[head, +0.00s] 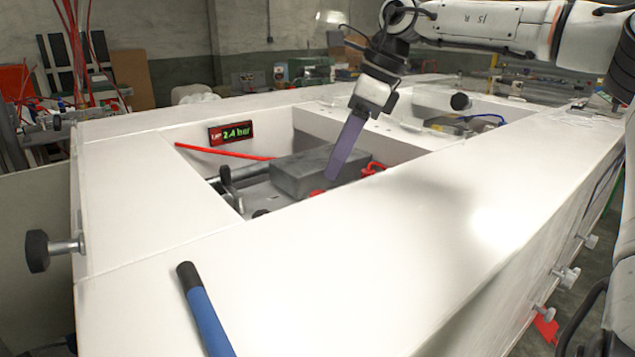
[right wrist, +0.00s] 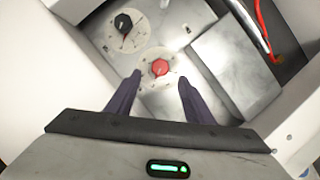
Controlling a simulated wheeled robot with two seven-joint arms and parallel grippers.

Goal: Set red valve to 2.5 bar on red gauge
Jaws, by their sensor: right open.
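The red gauge (head: 231,133) hangs on the inner wall of the recessed bay in the head view. Its green digits read 2.4 bar. The red valve (right wrist: 161,68) is a small round knob on a pale round dial plate in the right wrist view. My right gripper (right wrist: 160,84) is open and empty, its two dark purple fingers pointing at the knob, one on either side in the picture. I cannot tell whether they touch it. In the head view the right gripper (head: 333,176) reaches down into the bay and hides part of it. My left gripper is not in view.
A black knob (right wrist: 123,22) on its own dial sits near the red one. A grey block (head: 303,172) lies in the bay beside the right fingers. A blue rod (head: 207,315) with a black end crosses the white front surface.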

